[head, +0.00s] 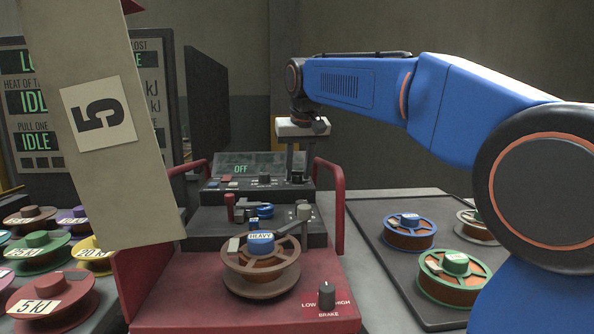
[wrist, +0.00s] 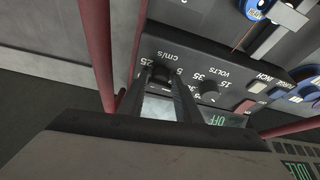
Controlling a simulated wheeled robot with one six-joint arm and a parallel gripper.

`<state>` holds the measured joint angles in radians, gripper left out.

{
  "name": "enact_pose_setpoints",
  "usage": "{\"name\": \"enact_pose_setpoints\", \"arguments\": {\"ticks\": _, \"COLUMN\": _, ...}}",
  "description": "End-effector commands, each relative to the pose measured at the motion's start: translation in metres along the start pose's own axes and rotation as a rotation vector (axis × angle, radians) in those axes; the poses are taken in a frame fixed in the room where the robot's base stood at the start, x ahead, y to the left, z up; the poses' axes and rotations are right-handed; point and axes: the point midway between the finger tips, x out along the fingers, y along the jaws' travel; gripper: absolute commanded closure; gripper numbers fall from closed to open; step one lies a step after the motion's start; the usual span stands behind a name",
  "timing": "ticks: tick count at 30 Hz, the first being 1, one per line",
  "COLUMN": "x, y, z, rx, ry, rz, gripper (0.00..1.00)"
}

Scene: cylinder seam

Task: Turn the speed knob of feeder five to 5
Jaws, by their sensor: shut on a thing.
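The red feeder (head: 200,285) stands in the middle of the head view, beside a tilted pale board with a sideways 5 on a label (head: 100,113). My gripper (head: 297,172) reaches down to the right end of its rear control panel. In the wrist view my gripper (wrist: 161,78) is shut on the dark speed knob (wrist: 160,71), one finger on each side. A cm/s scale surrounds the knob, with 25 at the left and 5 at the right legible. The knob's pointer cannot be made out. The panel display (head: 240,169) reads OFF.
A VOLTS knob (wrist: 209,87) sits close beside the held knob. Red guard bars (head: 338,205) rise at the feeder's sides. A HEAVY spool (head: 261,262) and a brake knob (head: 326,294) are in front. More spools lie left and on the right mat (head: 370,215).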

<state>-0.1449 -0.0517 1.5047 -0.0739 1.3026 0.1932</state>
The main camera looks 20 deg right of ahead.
Motion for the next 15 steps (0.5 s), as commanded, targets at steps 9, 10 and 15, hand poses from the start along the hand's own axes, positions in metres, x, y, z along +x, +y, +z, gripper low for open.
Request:
{"name": "enact_pose_setpoints", "arguments": {"ticks": 9, "x": -0.0001, "y": 0.0044, "z": -0.0008, "rx": -0.267, "ry": 0.001, "rz": -0.112, "gripper": 0.92}}
{"name": "enact_pose_setpoints", "arguments": {"ticks": 10, "x": 0.0, "y": 0.0043, "z": -0.0009, "rx": -0.291, "ry": 0.001, "rz": -0.122, "gripper": 0.92}}
{"name": "enact_pose_setpoints", "arguments": {"ticks": 15, "x": 0.0003, "y": 0.0053, "z": -0.0015, "rx": -0.412, "ry": 0.001, "rz": -0.171, "gripper": 0.92}}
